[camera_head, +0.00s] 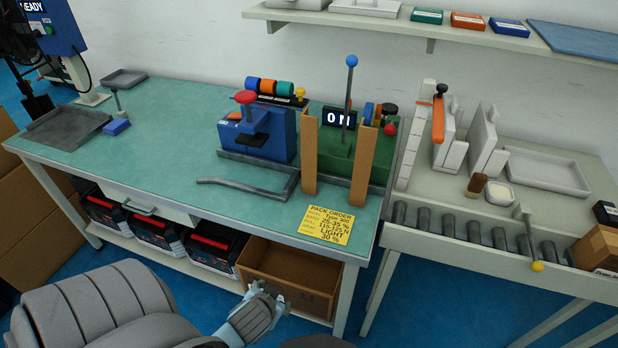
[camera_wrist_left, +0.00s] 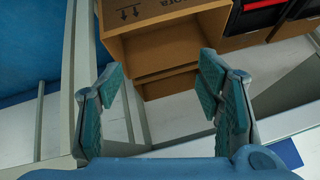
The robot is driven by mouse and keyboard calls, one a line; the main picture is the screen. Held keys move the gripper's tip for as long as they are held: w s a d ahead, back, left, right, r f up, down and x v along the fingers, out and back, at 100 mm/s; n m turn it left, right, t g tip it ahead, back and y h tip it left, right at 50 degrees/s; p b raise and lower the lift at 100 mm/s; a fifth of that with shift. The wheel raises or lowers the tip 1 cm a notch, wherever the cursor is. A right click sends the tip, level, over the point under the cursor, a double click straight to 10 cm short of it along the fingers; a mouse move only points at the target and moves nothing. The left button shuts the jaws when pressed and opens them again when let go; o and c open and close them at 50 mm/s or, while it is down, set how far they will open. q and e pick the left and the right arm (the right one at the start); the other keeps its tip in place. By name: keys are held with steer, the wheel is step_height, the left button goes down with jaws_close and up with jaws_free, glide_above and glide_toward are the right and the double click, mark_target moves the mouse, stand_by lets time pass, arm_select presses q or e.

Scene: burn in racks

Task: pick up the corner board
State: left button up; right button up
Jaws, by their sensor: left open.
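Two tall tan boards, which look like corner boards, stand upright on the green bench at either side of the green machine: a left one (camera_head: 309,155) and a right one (camera_head: 362,165). I cannot tell which the task means. My left gripper (camera_head: 264,297) is low in front of the bench, at the near edge of the open cardboard box (camera_head: 258,287) on the lower shelf. In the left wrist view my left gripper (camera_wrist_left: 158,72) is open, with nothing between its fingers and the box (camera_wrist_left: 150,45) beyond them. My right gripper is not in view.
The bench (camera_head: 180,110) carries a blue machine (camera_head: 262,140), the green machine (camera_head: 377,170), a bent grey bar (camera_head: 245,188) and a yellow order card (camera_head: 326,225). Black crates (camera_head: 158,231) fill the lower shelf's left. A roller table (camera_head: 470,228) stands right. The bench's left middle is clear.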

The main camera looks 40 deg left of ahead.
arm_select(q)
steer(key=w+a+r+t+y, duration=0.1)
steer(key=w+a+r+t, duration=0.1)
steer(key=w+r, duration=0.1)
steer(key=w+a+r+n+t+y, duration=0.1)
steer(key=w+a+r, duration=0.1)
steer(key=r, duration=0.3)
steer(key=w+a+r+n+t+y, duration=0.1)
steer(key=w+r+t, duration=0.1)
steer(key=w+r, duration=0.2)
steer(key=shift+a+r+t, duration=0.1)
steer(key=shift+a+t, duration=0.2)
steer(key=shift+a, duration=0.1)
steer(key=t, duration=0.6)
glide_toward(309, 162)
steer(key=shift+h, duration=0.5)
steer(key=x, duration=1)
steer(key=shift+w+a, duration=0.2)
steer(key=shift+a, duration=0.2)
steer(key=shift+s, duration=0.1)
steer(key=c, duration=1.3)
steer(key=shift+r, duration=0.1)
